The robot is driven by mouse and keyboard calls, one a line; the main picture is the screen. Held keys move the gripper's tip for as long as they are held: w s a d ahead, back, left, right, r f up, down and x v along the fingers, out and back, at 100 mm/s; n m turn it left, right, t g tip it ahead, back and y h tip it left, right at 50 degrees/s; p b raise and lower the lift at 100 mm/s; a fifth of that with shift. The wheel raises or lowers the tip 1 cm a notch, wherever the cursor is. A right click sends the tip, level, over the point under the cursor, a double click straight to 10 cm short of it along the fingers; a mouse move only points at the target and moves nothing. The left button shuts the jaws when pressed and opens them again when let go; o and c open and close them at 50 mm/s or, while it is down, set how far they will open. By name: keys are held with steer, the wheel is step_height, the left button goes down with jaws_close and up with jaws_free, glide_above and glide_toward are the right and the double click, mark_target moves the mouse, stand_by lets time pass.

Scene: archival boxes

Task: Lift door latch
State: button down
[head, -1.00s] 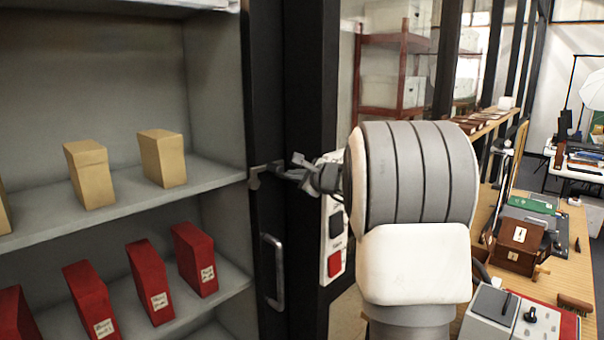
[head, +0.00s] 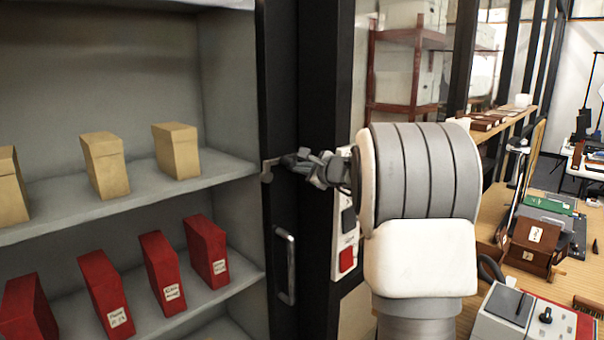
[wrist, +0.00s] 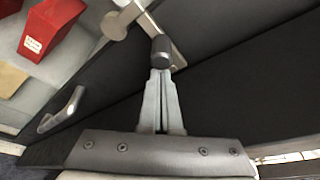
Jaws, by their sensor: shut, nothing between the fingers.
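The door latch (head: 267,172) is a pale metal piece on the dark door frame, level with the upper shelf. In the wrist view the latch (wrist: 127,18) has a flat bar and round pivot at the top, with a dark cylindrical knob (wrist: 161,50) on it. The knob also shows in the head view (head: 288,160). My gripper (head: 304,163) is to the right of the latch, pointing at it. In the wrist view my gripper (wrist: 159,73) is shut, its fingers together and empty. Its tips are at the lower side of the knob; whether they touch it I cannot tell.
A vertical metal door handle (head: 285,265) is below the latch. Left is an open cabinet with tan boxes (head: 105,165) above and red boxes (head: 207,250) below. A switch panel (head: 346,225) is right of the frame. A cluttered wooden bench (head: 570,275) stands at the right.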

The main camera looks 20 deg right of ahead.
mark_target(292, 160)
steer(key=shift+a+r+n+b, duration=0.25)
steer(key=shift+n+b, duration=0.25)
steer(key=shift+b, duration=1.4)
steer(key=a+n+b, duration=0.1)
steer(key=n+b, duration=0.1)
steer(key=b, duration=0.3)
steer(key=r+n+t+b, duration=0.1)
steer(key=n+b, duration=0.1)
steer(key=b, duration=0.3)
steer(key=s+a+r+n+t+h+b, duration=0.1)
steer(key=b, duration=0.5)
steer(key=shift+a+r+n, duration=0.1)
steer(key=shift+a+n, duration=0.2)
steer(key=shift+n, duration=0.1)
steer(key=n+b, duration=0.1)
steer(key=b, duration=0.1)
steer(key=a+n+t+b, duration=0.1)
steer(key=b, duration=0.1)
steer(key=n+b, duration=0.1)
steer(key=b, duration=0.1)
steer(key=shift+s+a+r, duration=0.3)
steer(key=shift+s+a+r+n+t+y+b, duration=0.2)
steer(key=shift+a+n+b, duration=0.25)
steer(key=shift+b, duration=0.5)
steer(key=shift+s+a+r+n+t+b, duration=0.2)
steer(key=shift+a+n+b, duration=0.3)
steer(key=shift+b, duration=0.45)
steer(key=shift+s+a+n+t+y+b, duration=0.15)
steer(key=shift+a+n+t+b, duration=0.25)
steer(key=shift+b, duration=0.55)
